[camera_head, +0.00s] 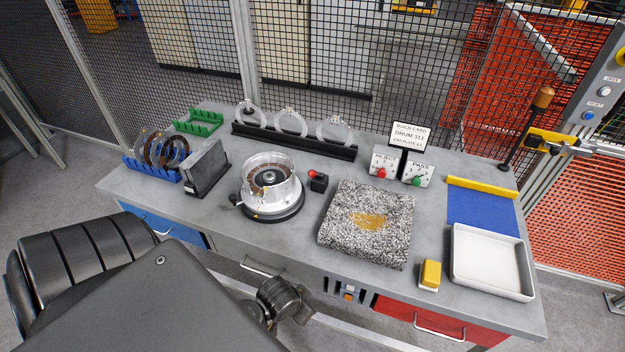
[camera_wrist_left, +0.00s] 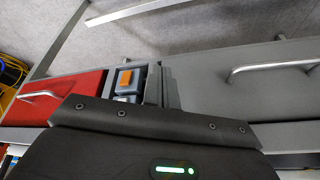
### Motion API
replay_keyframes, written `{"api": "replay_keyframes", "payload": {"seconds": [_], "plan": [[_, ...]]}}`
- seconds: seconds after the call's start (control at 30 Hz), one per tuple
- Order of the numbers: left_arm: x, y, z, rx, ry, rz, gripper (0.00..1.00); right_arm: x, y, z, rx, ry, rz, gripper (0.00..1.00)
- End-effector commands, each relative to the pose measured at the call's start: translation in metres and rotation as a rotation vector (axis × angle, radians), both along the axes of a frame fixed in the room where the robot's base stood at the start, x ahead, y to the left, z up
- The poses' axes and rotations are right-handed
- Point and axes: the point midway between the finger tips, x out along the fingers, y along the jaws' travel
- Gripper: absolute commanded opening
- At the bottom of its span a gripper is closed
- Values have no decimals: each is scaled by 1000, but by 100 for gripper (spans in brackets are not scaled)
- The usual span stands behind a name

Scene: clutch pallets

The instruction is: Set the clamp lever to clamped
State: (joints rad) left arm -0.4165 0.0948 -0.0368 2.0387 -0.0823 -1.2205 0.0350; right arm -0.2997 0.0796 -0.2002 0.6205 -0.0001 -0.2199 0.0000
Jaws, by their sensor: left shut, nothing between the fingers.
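A round clamping fixture (camera_head: 272,206) stands on the bench left of centre, with a clear drum (camera_head: 270,178) seated on it. A small black block with a red-knobbed lever (camera_head: 314,175) stands just right of the fixture. A black knob (camera_head: 235,198) shows at the fixture's left side. I cannot tell from the lever's small image which position it is in. My left gripper (camera_head: 288,302) is in front of the bench, low by the drawer fronts, apart from the fixture and lever. It is shut and empty. My right gripper is in neither view.
A speckled grey block (camera_head: 365,243) lies right of the fixture. A black rack of clear rings (camera_head: 295,142) stands behind, and a dark upright block (camera_head: 207,168) is to the left. A white tray (camera_head: 490,285) and yellow block (camera_head: 430,274) are at right. Drawer handles (camera_head: 262,268) stick out in front.

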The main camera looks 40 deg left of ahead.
Motion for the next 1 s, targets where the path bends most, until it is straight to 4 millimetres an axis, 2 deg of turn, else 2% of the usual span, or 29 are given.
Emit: {"api": "replay_keyframes", "payload": {"seconds": [0.03, 0.13, 0.2, 0.4, 0.6, 0.7, 0.8, 1.0], "plan": [[3, 2, 30, 5, -22, 3, 0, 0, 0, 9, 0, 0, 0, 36], [18, 14, 85, 24, -88, 23, 0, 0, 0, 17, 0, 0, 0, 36], [46, 31, 118, 43, -173, 53, 0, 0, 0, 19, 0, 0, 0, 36], [127, 84, 194, 79, -426, 147, 0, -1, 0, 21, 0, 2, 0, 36], [177, 130, 267, 88, -635, 229, 0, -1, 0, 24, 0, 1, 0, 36], [189, 144, 291, 89, -701, 254, 0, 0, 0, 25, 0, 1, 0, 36], [193, 151, 302, 87, -732, 266, 0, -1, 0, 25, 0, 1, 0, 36], [197, 153, 302, 86, -738, 268, 0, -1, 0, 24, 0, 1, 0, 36]]}}
